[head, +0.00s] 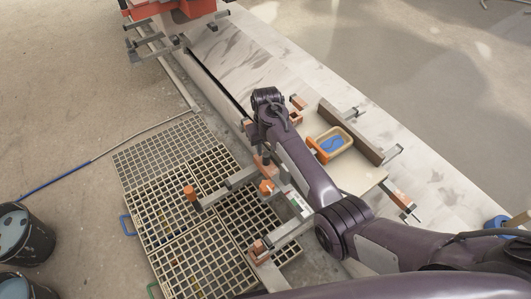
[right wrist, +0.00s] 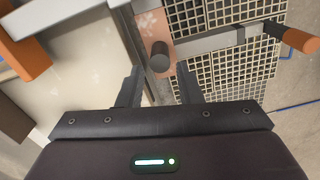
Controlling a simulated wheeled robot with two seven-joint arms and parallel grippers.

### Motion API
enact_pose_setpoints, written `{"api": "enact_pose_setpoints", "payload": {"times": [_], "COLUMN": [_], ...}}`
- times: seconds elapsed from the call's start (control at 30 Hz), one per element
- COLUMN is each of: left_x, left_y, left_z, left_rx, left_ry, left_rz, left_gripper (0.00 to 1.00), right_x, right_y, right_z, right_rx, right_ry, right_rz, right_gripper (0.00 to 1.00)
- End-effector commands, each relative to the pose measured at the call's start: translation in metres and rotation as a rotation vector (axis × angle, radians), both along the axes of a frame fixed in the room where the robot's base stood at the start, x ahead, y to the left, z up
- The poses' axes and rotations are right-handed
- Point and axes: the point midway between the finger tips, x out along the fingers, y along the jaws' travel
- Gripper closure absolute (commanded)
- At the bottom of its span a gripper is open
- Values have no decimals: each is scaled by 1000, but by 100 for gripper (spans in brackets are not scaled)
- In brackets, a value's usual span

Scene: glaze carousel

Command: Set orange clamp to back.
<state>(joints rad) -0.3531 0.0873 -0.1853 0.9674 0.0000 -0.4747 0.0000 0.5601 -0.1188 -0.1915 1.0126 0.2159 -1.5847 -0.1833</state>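My right arm crosses the middle of the head view. Its gripper (head: 263,138) points down and is largely hidden behind the wrist. In the right wrist view my right gripper (right wrist: 159,78) is open and empty. A dark upright knob (right wrist: 160,57) on a reddish-brown block stands just past its fingertips; it also shows in the head view (head: 266,158). A grey clamp bar (right wrist: 215,42) runs from that block to an orange handle (right wrist: 300,38), over the grating. That handle shows in the head view (head: 190,192). My left gripper is not in view.
A floor grating (head: 150,165) lies left of the pale bench (head: 355,175). An orange-edged tray (head: 340,137) with blue inside sits on the bench beside a brown bar (head: 350,132). Other clamps line the bench edges. Dark buckets (head: 30,240) stand at far left.

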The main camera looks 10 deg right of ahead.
Motion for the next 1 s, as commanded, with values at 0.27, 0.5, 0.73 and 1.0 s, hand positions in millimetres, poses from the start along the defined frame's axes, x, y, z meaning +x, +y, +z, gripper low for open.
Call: {"api": "enact_pose_setpoints", "payload": {"times": [0.27, 0.5, 0.73, 1.0], "left_x": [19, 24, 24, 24], "left_y": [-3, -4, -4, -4], "left_z": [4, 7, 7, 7], "left_rx": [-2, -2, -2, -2], "left_ry": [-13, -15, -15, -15], "left_rz": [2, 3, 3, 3], "left_gripper": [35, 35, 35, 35], "right_x": [0, 0, 0, 0], "right_y": [0, 0, 0, 0], "right_z": [-41, -49, -49, -48], "right_rx": [1, 1, 1, 1], "right_ry": [0, -1, -1, -1], "right_rz": [1, 1, 1, 1], "right_gripper": [68, 68, 78, 100]}}
